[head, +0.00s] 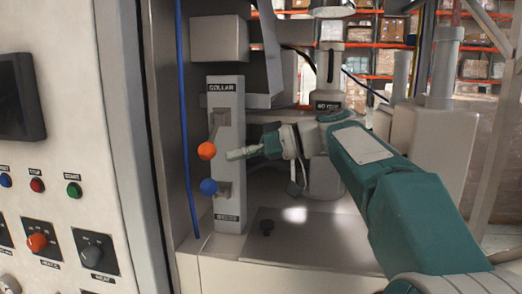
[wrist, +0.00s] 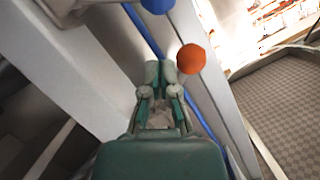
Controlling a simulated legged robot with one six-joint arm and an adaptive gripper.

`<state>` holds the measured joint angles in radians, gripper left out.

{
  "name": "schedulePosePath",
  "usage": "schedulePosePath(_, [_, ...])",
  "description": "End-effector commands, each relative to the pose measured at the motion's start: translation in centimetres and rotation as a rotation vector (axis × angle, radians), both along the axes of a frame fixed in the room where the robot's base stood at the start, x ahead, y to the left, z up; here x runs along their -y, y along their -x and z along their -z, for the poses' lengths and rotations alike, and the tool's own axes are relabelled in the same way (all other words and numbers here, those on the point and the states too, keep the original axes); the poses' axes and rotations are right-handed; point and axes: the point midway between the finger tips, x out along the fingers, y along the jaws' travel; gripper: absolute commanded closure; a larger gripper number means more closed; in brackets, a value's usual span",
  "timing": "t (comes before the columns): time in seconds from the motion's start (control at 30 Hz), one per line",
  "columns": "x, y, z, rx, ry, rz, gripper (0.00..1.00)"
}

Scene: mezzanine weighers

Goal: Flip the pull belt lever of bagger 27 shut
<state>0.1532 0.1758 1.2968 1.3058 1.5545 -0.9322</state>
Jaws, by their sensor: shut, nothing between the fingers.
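A grey upright lever plate (head: 228,120) reads COLLAR at the top; its small lower label is hard to read, perhaps BELTS. An orange-knobbed lever (head: 207,150) hangs from the upper bracket. A blue-knobbed lever (head: 209,187) sits at the lower bracket, just below the orange knob. My gripper (head: 230,155) is shut and empty, pointing left, just right of the orange knob and above the blue one. In the wrist view my gripper (wrist: 160,72) has its fingertips beside the orange knob (wrist: 191,58); the blue knob (wrist: 157,4) is cut by the top edge. Contact cannot be told.
A blue hose (head: 184,120) runs down left of the plate. A control panel (head: 60,190) with buttons and dials stands at left. Stacked shelves (head: 380,50) stand far behind.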

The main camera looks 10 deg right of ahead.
Motion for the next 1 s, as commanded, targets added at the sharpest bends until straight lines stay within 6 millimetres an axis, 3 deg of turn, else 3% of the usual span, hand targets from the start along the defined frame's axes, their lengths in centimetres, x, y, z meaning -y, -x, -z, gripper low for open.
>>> schedulePosePath(0.3, [-2.2,0.9,2.9,-0.001,0.0,-0.001,1.0])
schedulePosePath(1.0, [-2.5,1.4,3.4,0.05,0.019,0.0,1.0])
